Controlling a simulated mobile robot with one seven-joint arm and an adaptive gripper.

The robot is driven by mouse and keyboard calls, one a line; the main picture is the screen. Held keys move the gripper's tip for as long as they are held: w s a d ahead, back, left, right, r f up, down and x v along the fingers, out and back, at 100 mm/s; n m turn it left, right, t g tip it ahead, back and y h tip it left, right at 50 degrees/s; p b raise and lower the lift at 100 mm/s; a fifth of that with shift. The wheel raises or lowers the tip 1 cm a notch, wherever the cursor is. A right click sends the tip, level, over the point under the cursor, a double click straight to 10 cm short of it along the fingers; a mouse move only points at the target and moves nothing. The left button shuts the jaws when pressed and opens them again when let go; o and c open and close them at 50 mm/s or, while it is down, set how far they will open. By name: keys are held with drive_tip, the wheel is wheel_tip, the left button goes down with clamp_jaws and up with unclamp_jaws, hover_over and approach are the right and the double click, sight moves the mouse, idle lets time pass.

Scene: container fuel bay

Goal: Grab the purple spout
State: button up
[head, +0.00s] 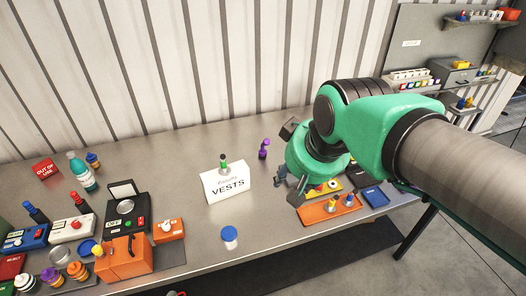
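A small purple spout (264,148) stands on the grey metal table, right of the white "VESTS" sign and left of my arm's green wrist. My gripper (281,182) shows only as a small dark part below the green wrist, nearer the camera than the spout. It appears apart from the spout. The wrist hides most of the gripper, so its opening and anything between the fingers cannot be made out.
The "VESTS" sign (227,183) has a green-topped item at it. An orange tray (318,214) with small coloured pieces lies below my wrist, beside a dark blue tray (375,197). A blue-lidded jar (229,236) stands near the front edge. Several boxes crowd the left.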

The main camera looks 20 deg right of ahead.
drive_tip(key=w+d+f+p, duration=0.1)
drive_tip(key=w+d+f, duration=0.1)
drive_tip(key=w, duration=1.2)
drive_tip(key=w+d+f, duration=0.2)
drive_tip(key=w, duration=1.1)
drive_tip(key=w+d+f, duration=0.4)
drive_tip(key=w+f, duration=0.5)
drive_tip(key=w, duration=0.1)
drive_tip(key=w+d+f+y+p, duration=0.1)
drive_tip(key=w+d+f, duration=0.3)
drive_tip(key=w+f, duration=0.5)
drive_tip(key=shift+w+d+m+g, duration=0.15)
drive_tip(key=shift+w+m+g, duration=0.25)
drive_tip(key=shift+w, duration=0.15)
drive_tip(key=shift+f, duration=0.15)
drive_tip(key=x, duration=0.7)
drive_tip(key=shift+w+f, duration=0.15)
drive_tip(key=shift+f, duration=0.2)
drive_tip(key=shift+w+f, duration=0.15)
drive_tip(key=shift+f, duration=0.15)
drive_tip(key=shift+f, duration=0.1)
